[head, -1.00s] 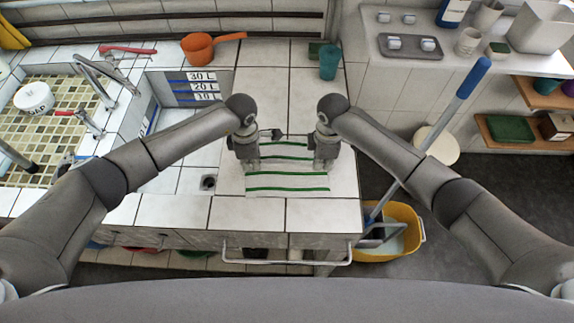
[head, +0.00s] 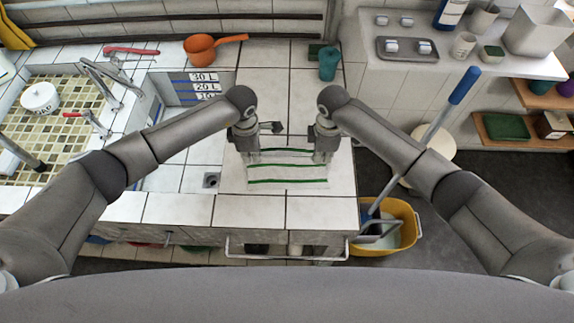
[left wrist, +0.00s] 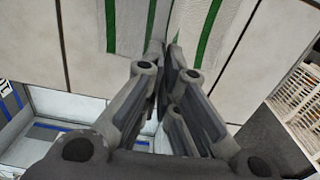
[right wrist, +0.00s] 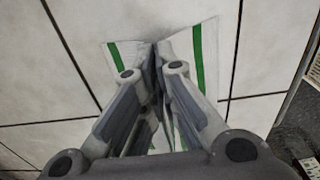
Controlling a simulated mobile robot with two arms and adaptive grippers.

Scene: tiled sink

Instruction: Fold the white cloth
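The white cloth (head: 290,173) with green stripes lies on the tiled counter in front of me, near the counter's front edge. My left gripper (head: 252,160) is at the cloth's left side and my right gripper (head: 322,160) at its right side. In the left wrist view the fingers (left wrist: 167,52) are closed together with cloth (left wrist: 130,25) on both sides of the tips. In the right wrist view the fingers (right wrist: 155,50) are closed on the cloth (right wrist: 205,65), which is creased at the tips. The fingers hide part of the cloth.
A sink basin with taps (head: 105,85) is at the left. An orange pan (head: 200,47) and a teal cup (head: 328,64) stand at the back of the counter. A yellow bucket (head: 402,215) with a blue-handled mop (head: 465,85) stands right of the counter.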

